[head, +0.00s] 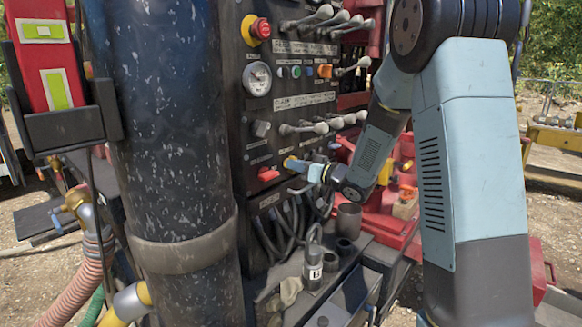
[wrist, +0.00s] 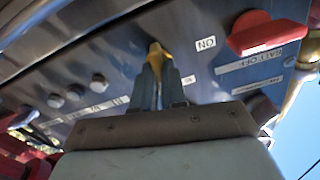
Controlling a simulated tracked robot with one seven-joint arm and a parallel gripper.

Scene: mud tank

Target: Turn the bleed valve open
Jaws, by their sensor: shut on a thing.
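A small yellow handle, which looks like the bleed valve (wrist: 155,49), sticks out from the dark control panel (wrist: 115,50). In the head view its yellow end (head: 289,162) shows low on the panel, just left of my fingertips. My gripper (head: 303,168) reaches in from the right. In the wrist view my gripper (wrist: 158,76) has both fingers closed around the yellow handle, which hides its lower part. I cannot tell how far the valve is turned.
A red switch (head: 268,175) sits close left of the handle, also showing in the wrist view (wrist: 262,33). A thick dark column (head: 170,120) stands left.

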